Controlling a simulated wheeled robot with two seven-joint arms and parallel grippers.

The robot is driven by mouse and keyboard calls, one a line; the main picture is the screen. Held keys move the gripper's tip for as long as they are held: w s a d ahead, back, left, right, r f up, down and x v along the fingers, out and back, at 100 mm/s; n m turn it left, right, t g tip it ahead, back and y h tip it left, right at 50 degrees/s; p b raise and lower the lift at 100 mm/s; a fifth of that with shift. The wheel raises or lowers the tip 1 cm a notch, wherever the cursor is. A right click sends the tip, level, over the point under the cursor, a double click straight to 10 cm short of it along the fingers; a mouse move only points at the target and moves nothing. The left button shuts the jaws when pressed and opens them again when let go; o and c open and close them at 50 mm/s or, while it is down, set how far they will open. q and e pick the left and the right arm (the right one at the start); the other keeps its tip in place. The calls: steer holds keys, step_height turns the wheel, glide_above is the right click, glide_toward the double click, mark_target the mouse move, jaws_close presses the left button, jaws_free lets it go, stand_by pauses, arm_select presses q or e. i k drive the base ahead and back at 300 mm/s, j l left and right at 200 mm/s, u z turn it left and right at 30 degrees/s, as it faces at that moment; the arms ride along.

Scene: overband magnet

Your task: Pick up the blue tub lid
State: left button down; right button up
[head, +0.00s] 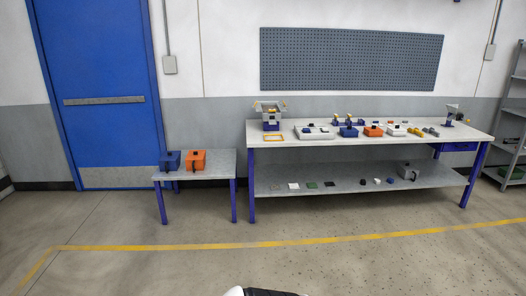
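A small blue piece with a dark knob on top (348,132), which looks like the blue tub lid, lies on the long workbench (285,149) near the middle of its top. An orange piece of similar shape (373,131) lies just to its right. A blue tub (169,161) stands on the low side table (180,175) at the left, beside an orange tub (196,161). Details are too small to tell whether the tubs are covered. Neither of my grippers is in view.
White boxes (314,132) and several small tools (415,132) share the bench top, with a grey fixture (270,113) at its left end. Small parts lie on the lower shelf (350,176). A yellow floor line (290,243) crosses open floor before the bench.

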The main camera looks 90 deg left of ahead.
mark_target(167, 156)
steer(key=u, duration=3.5)
steer(key=i+j+u, duration=0.3)
steer(key=i, duration=1.05)
steer(key=i+j+u, duration=0.1)
steer(key=i+u, duration=0.2)
steer(key=i, duration=1.1)
steer(key=i+z, duration=0.1)
steer(key=i, duration=0.45)
steer(key=i+j+z, duration=0.15)
steer(key=i, duration=0.4)
steer(key=i+j+z, duration=0.1)
steer(key=i, duration=0.4)
steer(key=i+j+z, duration=0.1)
steer(key=i, duration=0.45)
steer(key=j, duration=0.1)
